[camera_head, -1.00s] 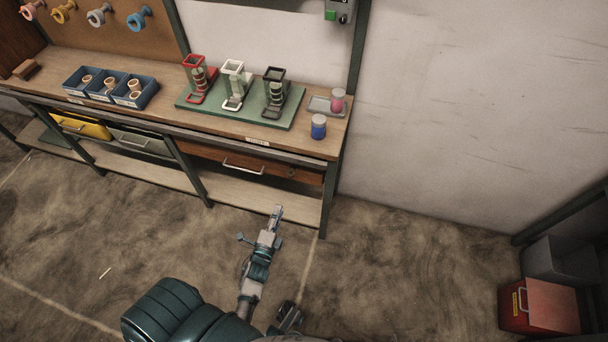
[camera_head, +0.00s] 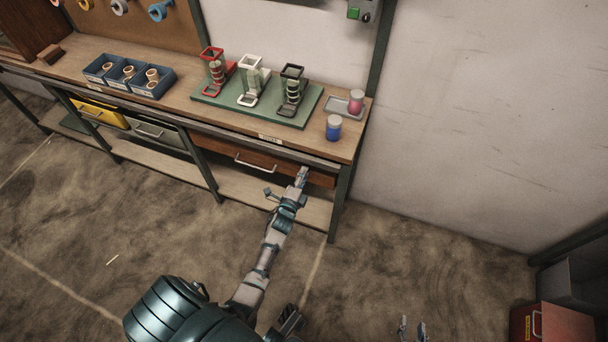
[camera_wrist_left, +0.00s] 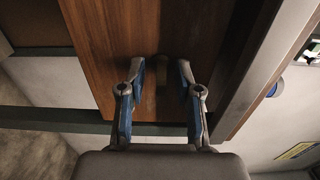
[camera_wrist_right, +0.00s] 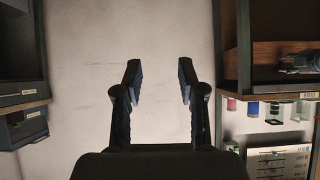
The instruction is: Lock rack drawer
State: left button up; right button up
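The wooden rack drawer (camera_head: 234,153) sits under the right part of the workbench and looks closed, with a pale bar handle (camera_head: 255,162). My left gripper (camera_head: 304,173) is at the right part of the drawer front. In the left wrist view, its two fingers (camera_wrist_left: 160,78) are apart in front of the wooden drawer front (camera_wrist_left: 105,35). A small brownish lock piece (camera_wrist_left: 162,72) shows between the fingers, apart from both; its shape is dim. My right gripper (camera_head: 412,328) is low in the head view; the right wrist view shows it open and empty (camera_wrist_right: 158,78).
The workbench (camera_head: 185,92) carries blue bins (camera_head: 128,75), a green board (camera_head: 222,104) with several stands, a blue jar (camera_head: 333,128) and a tray with a pink jar (camera_head: 356,101). A bench leg (camera_head: 340,205) stands right of my left gripper. A red box (camera_head: 550,325) is at lower right.

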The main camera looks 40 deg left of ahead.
pick_arm(q)
jog(key=shift+a, duration=0.15)
jog(key=shift+c, duration=1)
jog(key=shift+a, duration=0.15)
jog(key=c, duration=0.4)
jog(key=shift+s, duration=0.1)
grip_shut()
